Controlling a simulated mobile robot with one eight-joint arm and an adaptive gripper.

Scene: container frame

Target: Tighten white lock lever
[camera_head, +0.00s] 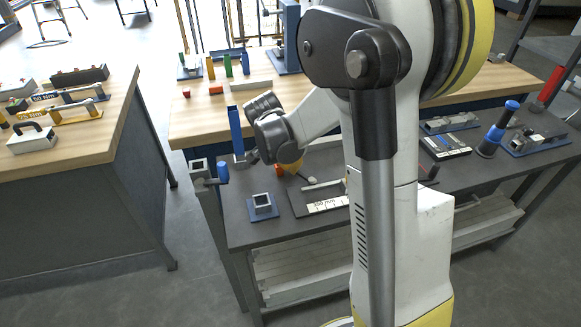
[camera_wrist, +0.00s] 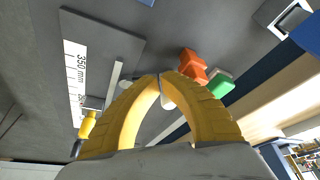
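My gripper (camera_wrist: 160,78) has its two yellow fingers together at the tips in the wrist view. A small white piece, which looks like the white lock lever (camera_wrist: 167,97), shows in the gap between the fingers. I cannot tell whether they grip it or only surround it. In the head view my gripper (camera_head: 291,168) points down at the dark bench, and a white rounded lever end (camera_head: 312,180) shows just right of the fingertips. A dark plate with a white 350 mm label (camera_head: 322,205) lies beside it; the wrist view shows this plate (camera_wrist: 105,42) at left.
Orange blocks (camera_wrist: 192,66) and a green block (camera_wrist: 221,83) lie close to the fingertips. A square socket on a blue base (camera_head: 263,205) stands near the bench's front left. A tall blue upright (camera_head: 235,130) stands left of my gripper. Tools fill the bench's right.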

